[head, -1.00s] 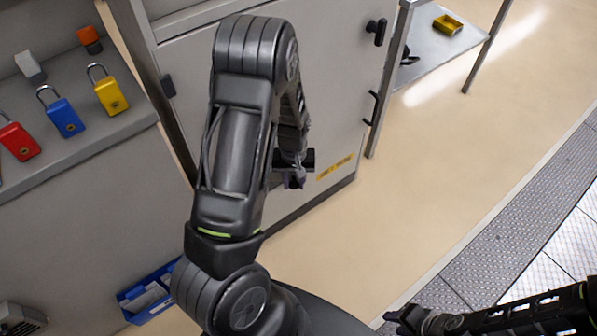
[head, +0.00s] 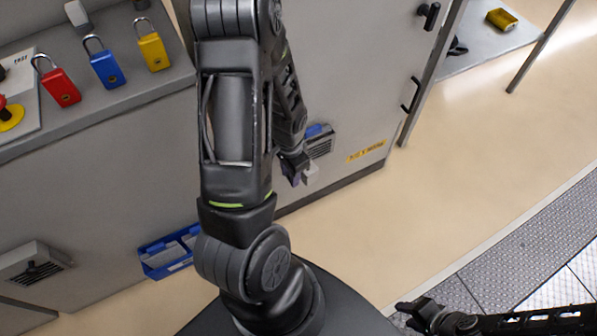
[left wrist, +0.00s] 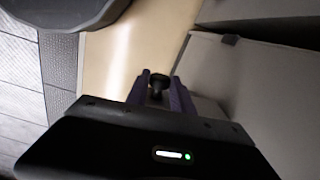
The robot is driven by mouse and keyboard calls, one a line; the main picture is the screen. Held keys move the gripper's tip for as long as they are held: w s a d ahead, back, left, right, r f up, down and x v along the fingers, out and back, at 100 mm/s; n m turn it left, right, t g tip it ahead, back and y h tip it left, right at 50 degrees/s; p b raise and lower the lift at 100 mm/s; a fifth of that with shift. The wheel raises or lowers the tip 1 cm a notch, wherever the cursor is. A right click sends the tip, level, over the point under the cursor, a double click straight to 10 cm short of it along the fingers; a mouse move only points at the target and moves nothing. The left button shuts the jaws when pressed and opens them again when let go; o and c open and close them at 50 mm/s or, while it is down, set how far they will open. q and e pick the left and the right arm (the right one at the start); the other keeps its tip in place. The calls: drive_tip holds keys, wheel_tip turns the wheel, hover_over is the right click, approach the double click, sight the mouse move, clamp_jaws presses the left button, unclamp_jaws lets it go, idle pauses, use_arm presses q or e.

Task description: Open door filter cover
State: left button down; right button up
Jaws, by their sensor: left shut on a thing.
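The door filter cover (head: 320,148), a small grey louvred box with a blue part at its top, is low on the grey cabinet door (head: 350,80), partly behind my left arm. My left gripper (head: 297,170) is at its lower left, with a small light grey piece (head: 311,174) beside the fingers. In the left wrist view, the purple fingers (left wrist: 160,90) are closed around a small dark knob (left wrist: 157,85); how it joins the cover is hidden. My right gripper (head: 412,308) is low at the right, away from the door; its jaw gap is unclear.
A shelf with red (head: 60,87), blue (head: 107,68) and yellow (head: 152,50) padlocks is at upper left. A blue bin (head: 170,252) and another louvred box (head: 35,265) are at lower left. The floor right of the door is clear.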

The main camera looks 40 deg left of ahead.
use_arm(q)
drive_tip(key=shift+s+a+m, duration=0.15)
drive_tip(key=shift+s+m, duration=0.05)
drive_tip(key=shift+m, duration=0.1)
drive_tip(key=c, duration=1.1)
unclamp_jaws()
wheel_tip(320, 180, up, 8)
drive_tip(key=shift+f+p, duration=0.1)
drive_tip(key=shift+p, duration=0.6)
